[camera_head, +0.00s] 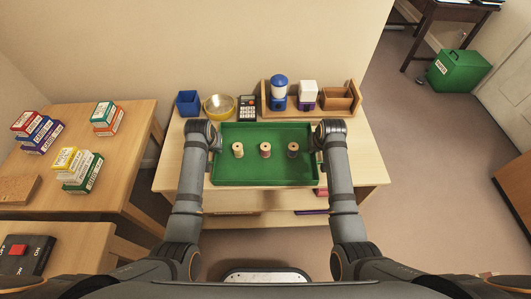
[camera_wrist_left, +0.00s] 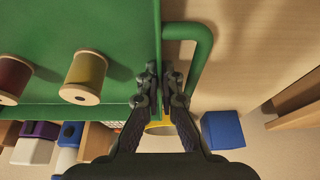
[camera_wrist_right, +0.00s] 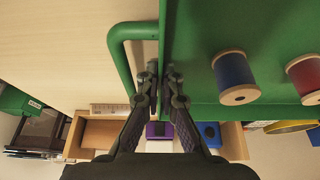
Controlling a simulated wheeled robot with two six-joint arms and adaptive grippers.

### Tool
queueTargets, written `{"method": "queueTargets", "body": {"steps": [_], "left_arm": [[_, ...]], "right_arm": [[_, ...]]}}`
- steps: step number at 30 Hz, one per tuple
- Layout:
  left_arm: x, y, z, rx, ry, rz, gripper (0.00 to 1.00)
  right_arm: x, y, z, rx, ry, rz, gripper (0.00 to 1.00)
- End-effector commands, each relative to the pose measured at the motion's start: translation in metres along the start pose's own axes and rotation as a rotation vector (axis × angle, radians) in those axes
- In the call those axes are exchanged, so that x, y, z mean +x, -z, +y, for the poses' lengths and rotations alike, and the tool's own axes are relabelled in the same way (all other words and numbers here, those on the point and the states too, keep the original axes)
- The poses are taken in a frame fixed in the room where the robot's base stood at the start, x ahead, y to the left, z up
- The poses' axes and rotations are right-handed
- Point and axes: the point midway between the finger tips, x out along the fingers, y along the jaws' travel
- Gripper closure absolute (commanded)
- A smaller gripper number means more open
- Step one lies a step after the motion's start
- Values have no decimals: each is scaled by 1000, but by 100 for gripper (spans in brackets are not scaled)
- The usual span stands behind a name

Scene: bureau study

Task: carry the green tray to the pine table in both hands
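The green tray (camera_head: 265,178) is level over the front middle of a light wooden desk (camera_head: 365,172). I cannot tell whether it touches the desk top. Three thread spools (camera_head: 265,150) stand upright in a row in it. My left gripper (camera_wrist_left: 160,88) has its fingers closed on the tray's side wall, inside the green bar handle (camera_wrist_left: 206,62). My right gripper (camera_wrist_right: 161,88) is closed the same way on the opposite wall, beside its handle (camera_wrist_right: 117,60). Another light wooden table (camera_head: 120,165) stands at the left; which one is the pine table is not marked.
Behind the tray stand a blue bin (camera_head: 188,103), a bowl (camera_head: 218,106), a calculator (camera_head: 247,107) and a wooden rack (camera_head: 340,98). The left table holds stacked card boxes (camera_head: 78,170). A green box (camera_head: 458,72) is on the floor at back right. Floor at right is mostly clear.

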Motion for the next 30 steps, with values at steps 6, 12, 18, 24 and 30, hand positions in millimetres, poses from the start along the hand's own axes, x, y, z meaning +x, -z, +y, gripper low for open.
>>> {"method": "queueTargets", "body": {"steps": [6, 12, 18, 24, 30], "left_arm": [[0, 0, 0, 0, 0, -1, 100], [-3, 2, 0, 0, 0, 2, 100], [-20, 9, 0, 0, 0, 2, 100], [-43, 18, 0, 0, 0, 2, 100], [-48, 20, 0, 0, 0, 2, 100]], "right_arm": [[0, 0, 0, 0, 0, -1, 100], [-3, 2, 0, 0, 0, 1, 100], [-20, 9, 0, 0, 0, 2, 100], [-43, 18, 0, 0, 0, 2, 100], [-48, 20, 0, 0, 0, 1, 100]]}}
